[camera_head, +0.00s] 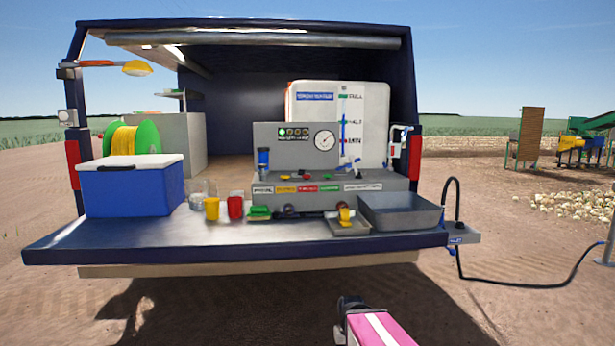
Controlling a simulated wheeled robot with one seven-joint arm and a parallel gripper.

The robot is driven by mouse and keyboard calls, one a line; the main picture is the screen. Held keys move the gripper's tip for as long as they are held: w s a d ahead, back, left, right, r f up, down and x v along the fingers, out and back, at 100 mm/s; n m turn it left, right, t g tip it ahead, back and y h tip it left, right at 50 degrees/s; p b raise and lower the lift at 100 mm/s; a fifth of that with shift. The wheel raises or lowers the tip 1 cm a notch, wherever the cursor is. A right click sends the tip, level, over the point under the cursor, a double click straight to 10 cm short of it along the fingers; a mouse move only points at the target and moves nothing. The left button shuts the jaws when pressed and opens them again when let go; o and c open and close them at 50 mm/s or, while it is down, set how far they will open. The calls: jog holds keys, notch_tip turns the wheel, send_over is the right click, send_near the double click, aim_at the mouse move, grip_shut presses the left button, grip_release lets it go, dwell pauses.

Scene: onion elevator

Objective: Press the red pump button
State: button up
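A grey pump unit (260,140) stands on the lowered tailgate, with a round gauge (324,140) on its upright face. Small coloured controls sit on its lower ledge, among them a small red one (312,177) and a green one (328,175). The red one may be the pump button, but it is too small to be sure. Coloured labels run along the ledge's front. My gripper (349,304) shows at the bottom centre, in front of and below the tailgate, well apart from the unit. Its fingers are too small and dark to tell open from shut.
The tailgate (120,240) carries a blue cooler (130,190) at left, a yellow cup (212,208), a red cup (235,207) and a grey tray (400,212) at right. A black hose (520,285) runs off to the right. The ground in front is clear.

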grip_shut()
dwell(1.7)
